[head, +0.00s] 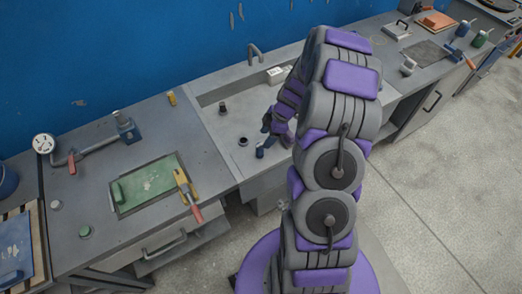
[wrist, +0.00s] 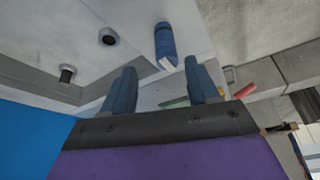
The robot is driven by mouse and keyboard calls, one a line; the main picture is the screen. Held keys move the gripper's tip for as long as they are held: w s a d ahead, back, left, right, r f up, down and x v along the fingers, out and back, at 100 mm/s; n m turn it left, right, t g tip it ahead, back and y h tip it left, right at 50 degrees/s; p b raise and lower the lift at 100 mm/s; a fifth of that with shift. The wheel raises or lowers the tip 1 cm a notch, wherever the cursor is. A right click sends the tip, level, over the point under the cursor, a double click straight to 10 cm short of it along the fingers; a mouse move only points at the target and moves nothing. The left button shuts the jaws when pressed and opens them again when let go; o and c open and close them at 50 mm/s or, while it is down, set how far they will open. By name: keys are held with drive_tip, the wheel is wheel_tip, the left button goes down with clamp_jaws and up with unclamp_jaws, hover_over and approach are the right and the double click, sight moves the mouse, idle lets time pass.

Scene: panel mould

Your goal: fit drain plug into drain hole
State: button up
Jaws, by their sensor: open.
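A short dark ring (head: 243,141) with a dark opening stands on the grey basin floor; it looks like the drain hole and also shows in the wrist view (wrist: 108,37). A small dark cylinder (head: 222,108) with a lighter collar stands farther back, also in the wrist view (wrist: 67,73). A blue cylinder (wrist: 165,42) with a pale end shows beyond the fingertips, and in the head view (head: 260,152) right of the ring. I cannot tell which cylinder is the drain plug. My gripper (wrist: 160,66) is open and empty, apart from the ring and dark cylinder.
The basin (head: 213,98) has a raised rim and a tap (head: 255,52) behind it. A white box (head: 276,74) sits at its back edge. The basin floor around the ring is mostly clear.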

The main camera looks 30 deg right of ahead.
sight(259, 146)
drive_tip(key=shift+w+a+f, duration=0.15)
drive_tip(key=shift+a+f, duration=0.9)
drive_tip(key=shift+a, duration=0.1)
drive_tip(key=shift+a+f, duration=0.1)
drive_tip(key=shift+f, duration=0.15)
drive_tip(key=shift+d+f, duration=0.2)
drive_tip(key=shift+d, duration=0.05)
wheel_tip(259, 146, down, 3)
drive_tip(key=shift+f+b, duration=0.1)
drive_tip(key=shift+b, duration=0.25)
drive_tip(key=shift+w+a+f, duration=0.1)
drive_tip(key=shift+a+f, duration=0.2)
drive_tip(key=shift+a, duration=0.2)
drive_tip(key=shift+a+f, duration=0.3)
drive_tip(key=shift+a, duration=0.55)
drive_tip(key=shift+d, duration=1)
drive_tip(key=c, duration=0.7)
drive_tip(key=shift+a, duration=0.45)
drive_tip(key=c, duration=0.3)
drive_tip(key=shift+a, duration=0.4)
drive_tip(key=shift+c, duration=0.2)
drive_tip(key=shift+d+r, duration=0.1)
drive_tip(key=shift+r, duration=0.05)
